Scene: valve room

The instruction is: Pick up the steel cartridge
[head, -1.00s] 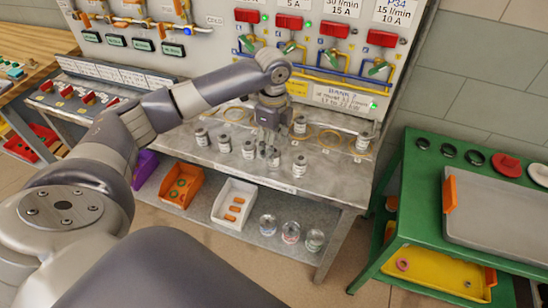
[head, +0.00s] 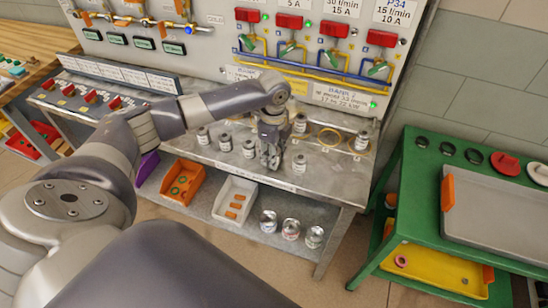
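Several small steel-grey cartridges stand upright on the metal bench top (head: 335,180). One cartridge (head: 299,165) is just right of my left gripper, and another cartridge (head: 249,148) is just left of it. Others stand further left, such as the cartridge (head: 203,135), and further right, such as the cartridge (head: 362,142). My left gripper (head: 270,161) points down, low over the bench between the nearer cartridges. Its fingers hide the spot beneath, and I cannot tell whether a cartridge is between them. My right gripper is out of view.
A green cart (head: 425,205) with a grey tray (head: 495,210) stands at right.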

